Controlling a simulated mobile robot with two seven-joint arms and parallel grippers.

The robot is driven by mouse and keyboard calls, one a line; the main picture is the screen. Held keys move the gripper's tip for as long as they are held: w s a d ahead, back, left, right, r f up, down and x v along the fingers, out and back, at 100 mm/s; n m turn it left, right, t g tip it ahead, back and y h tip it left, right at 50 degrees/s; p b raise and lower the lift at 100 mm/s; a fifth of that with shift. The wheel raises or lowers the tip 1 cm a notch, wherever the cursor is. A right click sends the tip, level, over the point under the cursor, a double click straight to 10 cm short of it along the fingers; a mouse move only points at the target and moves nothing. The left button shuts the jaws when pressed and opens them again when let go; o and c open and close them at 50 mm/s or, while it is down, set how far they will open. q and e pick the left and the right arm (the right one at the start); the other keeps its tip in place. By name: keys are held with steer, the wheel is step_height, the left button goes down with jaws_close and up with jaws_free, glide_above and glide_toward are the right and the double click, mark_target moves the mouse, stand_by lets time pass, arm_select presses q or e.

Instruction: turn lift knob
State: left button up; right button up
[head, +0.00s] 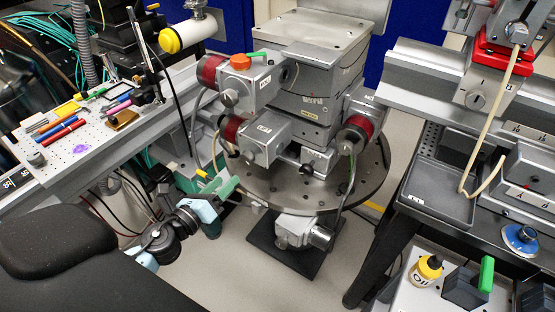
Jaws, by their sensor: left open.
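A metal positioning stage (312,68) stands on a round, holed plate (265,185) in the middle of the head view. It carries several motor housings and silver knobs, including a knob (228,98) at its upper left and a round end (321,238) on the unit below the plate. I cannot tell by label which is the lift knob. My left gripper (212,214), dark with light blue parts, is low at the left of the plate, open, with nothing clearly between its fingers. A green piece (228,187) shows just above it. My right gripper is not in view.
A bench (85,145) with pens and small tools lies at the left. A rail (430,80) and a grey tray (438,190) are at the right. An oil bottle (426,270) stands at lower right. Cables hang left of the stage; floor is clear in front.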

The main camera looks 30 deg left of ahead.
mark_target(245, 160)
arm_select(q)
steer(key=shift+m, duration=0.8)
steer(key=shift+w+d+r+p, duration=0.15)
steer(key=shift+w+d, duration=0.05)
steer(key=shift+w, duration=1.4)
steer(key=shift+w+d+r+p, duration=0.2)
steer(key=shift+w, duration=1.4)
steer(key=shift+w+d+r+p, duration=0.15)
steer(key=shift+w+d, duration=0.05)
steer(key=shift+w, duration=1.4)
steer(key=c, duration=1)
